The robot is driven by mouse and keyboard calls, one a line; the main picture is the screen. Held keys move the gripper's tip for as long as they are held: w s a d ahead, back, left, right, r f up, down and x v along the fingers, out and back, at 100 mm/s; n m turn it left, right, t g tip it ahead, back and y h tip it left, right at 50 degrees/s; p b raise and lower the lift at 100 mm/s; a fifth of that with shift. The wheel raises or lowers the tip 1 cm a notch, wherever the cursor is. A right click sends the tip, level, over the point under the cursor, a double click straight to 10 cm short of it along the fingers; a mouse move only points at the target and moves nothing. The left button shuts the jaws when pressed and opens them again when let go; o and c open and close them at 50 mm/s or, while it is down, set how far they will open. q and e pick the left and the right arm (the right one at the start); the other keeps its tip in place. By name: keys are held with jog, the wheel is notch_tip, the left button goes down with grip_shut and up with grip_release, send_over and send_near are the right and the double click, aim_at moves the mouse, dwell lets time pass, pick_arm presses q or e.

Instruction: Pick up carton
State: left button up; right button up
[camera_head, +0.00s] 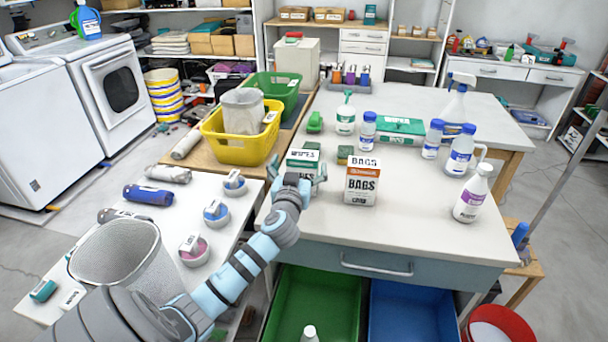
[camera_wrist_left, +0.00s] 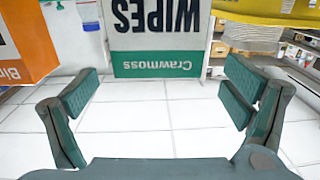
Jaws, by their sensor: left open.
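A white and green carton marked WIPES (camera_head: 303,158) stands on the light worktop (camera_head: 440,222). It fills the top middle of the left wrist view (camera_wrist_left: 158,42), its lettering upside down there. My left gripper (camera_head: 304,180) is in front of it in the head view and hides its lower part. In the left wrist view the two green finger pads are wide apart with nothing between them (camera_wrist_left: 162,95); the carton is beyond the fingertips, between their lines. An orange and white BAGS carton (camera_head: 362,184) stands just to the right; its orange side (camera_wrist_left: 22,42) also shows. My right gripper is not in view.
A green and white box (camera_head: 398,131) and several bottles, such as a purple-labelled one (camera_head: 472,194), stand on the worktop. A yellow basket (camera_head: 238,146) is at the left. Worktop in front of the BAGS carton is clear.

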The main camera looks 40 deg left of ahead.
pick_arm(q)
jog(key=x, duration=0.4)
jog(key=shift+w+r, duration=0.1)
jog(key=shift+r, duration=0.1)
jog(key=shift+w+f, duration=0.1)
jog(key=shift+w, duration=0.1)
jog(key=shift+s, duration=0.1)
jog(key=c, duration=1)
jog(key=shift+c, duration=0.2)
